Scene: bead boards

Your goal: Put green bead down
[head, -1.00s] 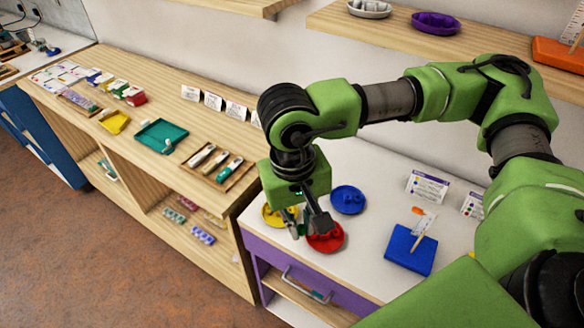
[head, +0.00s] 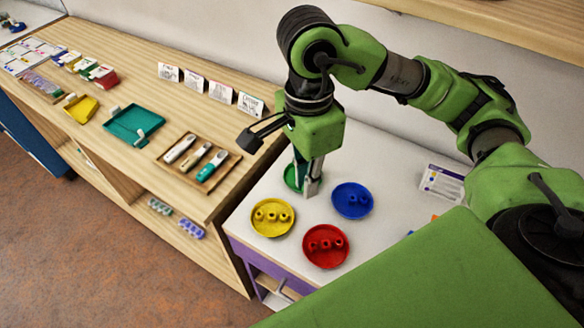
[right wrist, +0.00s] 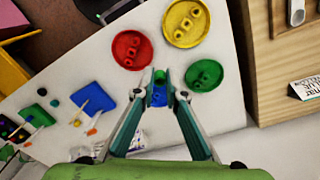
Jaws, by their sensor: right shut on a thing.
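My right gripper (head: 308,192) points down at the green dish (head: 291,178), in front of its right part. I cannot tell whether the held bead touches anything. My left gripper is not in view.
A yellow dish (head: 258,229), a red dish (head: 311,257) and a blue dish (head: 364,209), each with beads, surround the fingers on the white top. A wooden tray with tools (head: 232,160) and small cards (head: 220,91) stand on the wooden counter to the left.

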